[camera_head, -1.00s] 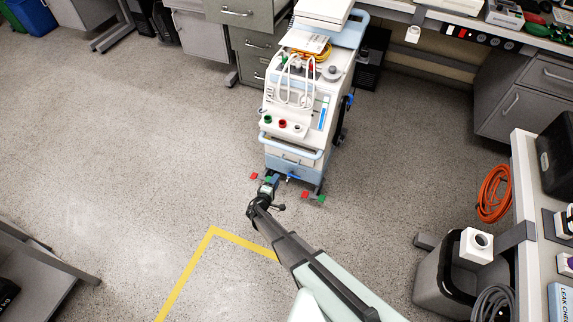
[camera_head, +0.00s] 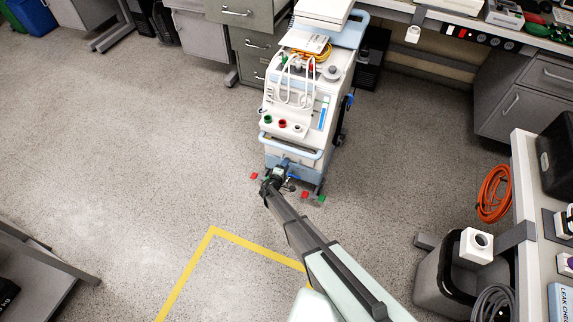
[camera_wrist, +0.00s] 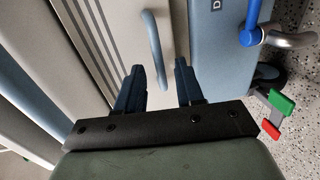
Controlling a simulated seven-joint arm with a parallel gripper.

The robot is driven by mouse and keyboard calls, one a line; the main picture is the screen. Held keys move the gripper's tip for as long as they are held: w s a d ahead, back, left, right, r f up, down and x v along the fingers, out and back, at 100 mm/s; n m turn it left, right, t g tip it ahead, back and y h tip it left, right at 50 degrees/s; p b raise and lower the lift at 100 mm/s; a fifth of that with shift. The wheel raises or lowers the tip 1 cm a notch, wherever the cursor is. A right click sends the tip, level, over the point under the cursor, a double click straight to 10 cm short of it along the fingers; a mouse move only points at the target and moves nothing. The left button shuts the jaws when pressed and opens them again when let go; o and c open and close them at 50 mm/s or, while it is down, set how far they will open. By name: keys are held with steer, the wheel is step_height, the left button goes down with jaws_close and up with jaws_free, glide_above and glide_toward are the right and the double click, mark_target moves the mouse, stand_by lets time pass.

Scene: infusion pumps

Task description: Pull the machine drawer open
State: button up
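The machine (camera_head: 317,112) is a white and light-blue wheeled cart at the upper middle of the head view. Its drawer (camera_wrist: 120,25) is a pale front panel low on the machine, and looks shut. A grey bar handle (camera_wrist: 154,45) on it shows in the wrist view. My gripper (camera_wrist: 159,66) is open, with two dark blue fingers pointing at the drawer front. The lower end of the handle appears between the fingers; whether it is within their depth I cannot tell. In the head view my gripper (camera_head: 284,166) is at the machine's lower front and partly hides the drawer.
A light-blue rail (camera_head: 290,146) crosses the machine's front above the drawer. A blue-levered valve (camera_wrist: 252,37) sticks out beside it. Red and green pedals (camera_head: 313,198) stand near the floor. Open floor (camera_head: 150,150) lies to the left.

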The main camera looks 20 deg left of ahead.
steer(key=shift+w+f, duration=0.15)
steer(key=shift+w, duration=0.55)
jaws_close()
stand_by(1.1)
